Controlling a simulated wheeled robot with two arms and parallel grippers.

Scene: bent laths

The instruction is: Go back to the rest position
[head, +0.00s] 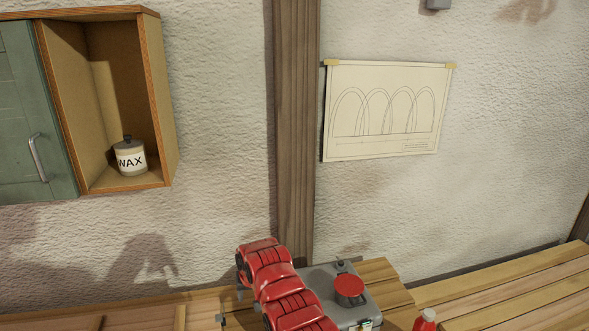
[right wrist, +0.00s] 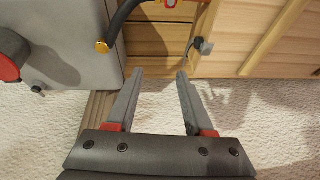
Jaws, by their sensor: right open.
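My right gripper (right wrist: 160,75) shows in the right wrist view with its two grey fingers apart and nothing between them. It hangs over the back edge of the wooden bench (right wrist: 165,38), with the pale wall below it in the picture. In the head view my red right arm rises from the bottom middle, beside a grey metal box (head: 319,277). The fingers cannot be made out clearly there. My left gripper is in neither view.
The grey box has a red round cap (head: 349,287). A red bottle (head: 425,321) stands right. An open cabinet (head: 166,110) holds a wax jar (head: 131,158). An arch drawing (head: 390,112) hangs on the wall.

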